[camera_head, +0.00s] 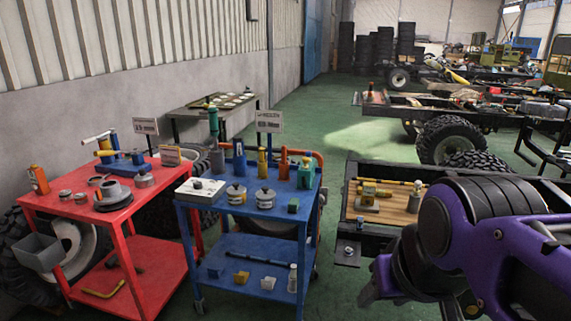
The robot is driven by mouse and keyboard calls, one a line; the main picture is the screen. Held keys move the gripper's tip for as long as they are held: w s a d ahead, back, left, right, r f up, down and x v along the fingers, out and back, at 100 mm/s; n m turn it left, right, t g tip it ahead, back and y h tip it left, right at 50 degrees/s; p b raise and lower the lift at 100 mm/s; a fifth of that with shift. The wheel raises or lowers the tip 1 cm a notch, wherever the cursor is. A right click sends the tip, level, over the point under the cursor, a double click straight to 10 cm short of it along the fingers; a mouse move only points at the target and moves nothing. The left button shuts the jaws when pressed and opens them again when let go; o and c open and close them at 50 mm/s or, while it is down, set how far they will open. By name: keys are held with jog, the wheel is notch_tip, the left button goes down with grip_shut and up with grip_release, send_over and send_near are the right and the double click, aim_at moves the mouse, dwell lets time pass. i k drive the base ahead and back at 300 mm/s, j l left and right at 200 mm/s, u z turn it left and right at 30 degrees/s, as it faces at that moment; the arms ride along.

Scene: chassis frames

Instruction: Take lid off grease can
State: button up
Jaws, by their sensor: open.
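A blue cart (247,212) stands left of centre with several items on its top. I cannot tell from labels which one is the grease can. My gripper (371,287) is at the lower right, right of the cart and apart from both cans. It is open, with nothing seen in it; its fingers are small and partly hidden by my purple arm.
A red cart (110,208) with tins and tools stands to the left. Bottles and a white box (200,190) crowd the blue cart top. A truck chassis with a wooden board (385,210) is behind my arm.

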aim_at(237, 189)
jog(key=i+j+z, duration=0.1)
jog(key=i+j, duration=0.55)
jog(key=j, duration=0.15)
jog(key=i+j+z, duration=0.15)
jog(key=i+j, duration=0.2)
jog(key=i+j+z, duration=0.1)
jog(key=i+j, duration=0.2)
jog(key=j, duration=0.25)
jog(key=i+j, duration=0.15)
jog(key=j, duration=0.2)
jog(key=i+j+z, duration=0.1)
jog(key=j, duration=0.25)
